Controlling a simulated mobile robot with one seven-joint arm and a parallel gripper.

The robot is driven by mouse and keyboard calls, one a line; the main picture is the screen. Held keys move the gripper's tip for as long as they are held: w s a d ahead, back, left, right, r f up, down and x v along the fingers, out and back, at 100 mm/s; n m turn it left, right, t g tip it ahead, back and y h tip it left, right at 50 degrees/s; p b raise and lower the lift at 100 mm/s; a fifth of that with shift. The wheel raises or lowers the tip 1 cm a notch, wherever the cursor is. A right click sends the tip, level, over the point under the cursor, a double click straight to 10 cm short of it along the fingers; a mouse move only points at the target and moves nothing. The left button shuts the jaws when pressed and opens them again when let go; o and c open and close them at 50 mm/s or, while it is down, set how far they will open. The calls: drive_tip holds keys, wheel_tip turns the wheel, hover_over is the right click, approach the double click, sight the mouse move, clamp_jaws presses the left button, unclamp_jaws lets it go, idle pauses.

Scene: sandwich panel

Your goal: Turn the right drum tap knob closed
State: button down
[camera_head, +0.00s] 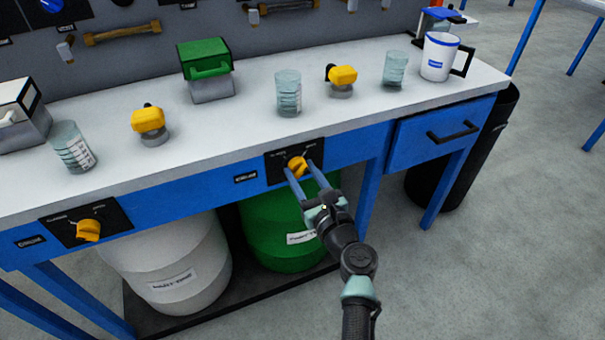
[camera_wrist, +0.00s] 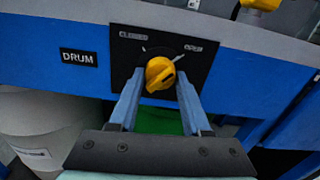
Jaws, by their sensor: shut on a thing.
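The right drum tap knob (camera_head: 296,163) is yellow and sits on a black panel (camera_head: 273,171) on the blue front of the bench. In the wrist view the fingertips (camera_wrist: 160,80) reach the knob's left and right sides.
A second yellow knob (camera_head: 88,230) sits on the left panel. A white drum (camera_head: 170,262) and a green drum (camera_head: 285,225) stand under the bench. Beakers, yellow-topped items and a mug (camera_head: 436,58) stand on the worktop. A drawer (camera_head: 440,130) is to the right.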

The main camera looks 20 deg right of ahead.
drive_tip(key=n+b, duration=0.1)
drive_tip(key=n, duration=0.3)
drive_tip(key=shift+f+b, duration=0.15)
drive_tip(key=shift+b, duration=0.25)
drive_tip(key=shift+d+n+b, duration=0.1)
drive_tip(key=shift+n+b, duration=3.35)
drive_tip(key=shift+n, duration=3.15)
drive_tip(key=shift+r, duration=0.2)
drive_tip(key=shift+c, duration=1.8)
unclamp_jaws()
